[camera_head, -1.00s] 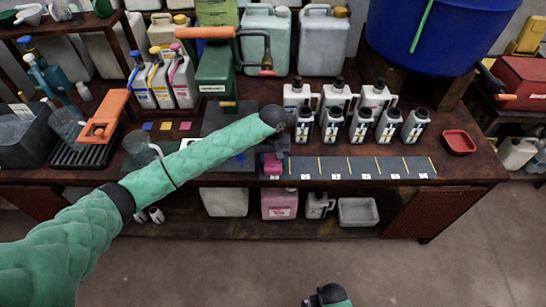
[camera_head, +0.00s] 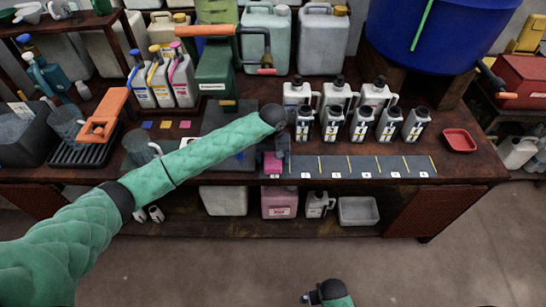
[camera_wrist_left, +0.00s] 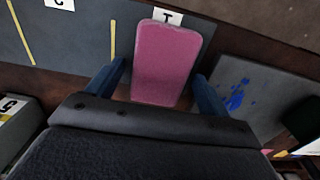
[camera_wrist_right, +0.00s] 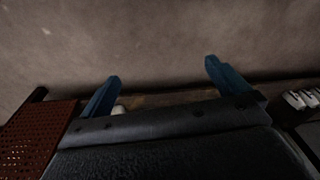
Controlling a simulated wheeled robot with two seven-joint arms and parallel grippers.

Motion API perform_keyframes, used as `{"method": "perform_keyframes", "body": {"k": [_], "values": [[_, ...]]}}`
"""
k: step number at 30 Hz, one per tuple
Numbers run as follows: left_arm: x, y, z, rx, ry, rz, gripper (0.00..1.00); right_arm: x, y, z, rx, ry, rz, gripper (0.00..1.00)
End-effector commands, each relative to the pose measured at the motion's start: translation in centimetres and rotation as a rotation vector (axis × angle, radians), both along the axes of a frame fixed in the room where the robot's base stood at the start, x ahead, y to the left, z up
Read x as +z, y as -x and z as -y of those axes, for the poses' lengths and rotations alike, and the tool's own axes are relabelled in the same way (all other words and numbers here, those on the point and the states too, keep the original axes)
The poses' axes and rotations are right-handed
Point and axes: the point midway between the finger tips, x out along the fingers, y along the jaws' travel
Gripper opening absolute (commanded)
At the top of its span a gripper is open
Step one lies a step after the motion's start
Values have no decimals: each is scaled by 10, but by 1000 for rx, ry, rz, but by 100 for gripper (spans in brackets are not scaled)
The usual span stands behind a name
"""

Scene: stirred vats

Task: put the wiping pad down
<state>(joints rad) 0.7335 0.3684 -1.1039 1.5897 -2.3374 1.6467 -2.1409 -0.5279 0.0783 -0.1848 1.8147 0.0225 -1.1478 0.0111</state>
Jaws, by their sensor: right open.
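The wiping pad is a pink block (camera_head: 272,163) at the left end of the dark labelled strip, near the bench's front edge. In the left wrist view the pad (camera_wrist_left: 165,62) lies between my left gripper's two blue fingers (camera_wrist_left: 160,70), with a gap showing beside it. It partly covers a white "T" label (camera_wrist_left: 168,16). My left gripper (camera_head: 273,153) is over the pad from above, its fingers apart. My right gripper (camera_wrist_right: 163,68) is open and empty over the floor; in the head view only its arm end shows at the bottom.
The dark strip (camera_head: 365,167) with yellow lines and labels runs right of the pad. Several white bottles (camera_head: 333,122) stand behind it. A grey mat with blue stains (camera_wrist_left: 238,95) lies beside the pad. A red tray (camera_head: 459,140) is at the right, a green press (camera_head: 214,68) behind.

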Motion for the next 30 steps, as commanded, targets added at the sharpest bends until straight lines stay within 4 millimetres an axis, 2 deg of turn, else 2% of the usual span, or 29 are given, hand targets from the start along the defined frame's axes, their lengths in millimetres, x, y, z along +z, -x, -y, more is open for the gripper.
{"method": "perform_keyframes", "body": {"k": [10,16,20,22,30], "values": [[2,0,0,0,0,0,80,-7,6,2,1,4,-10,100],[8,-1,0,0,0,2,80,-26,15,7,3,12,-28,100],[15,-1,0,1,0,2,80,-8,7,5,4,10,-19,100],[20,-1,0,0,0,2,80,10,-1,1,2,2,-7,100],[49,-1,0,-1,0,3,80,57,-10,-6,1,-9,-3,100]]}}
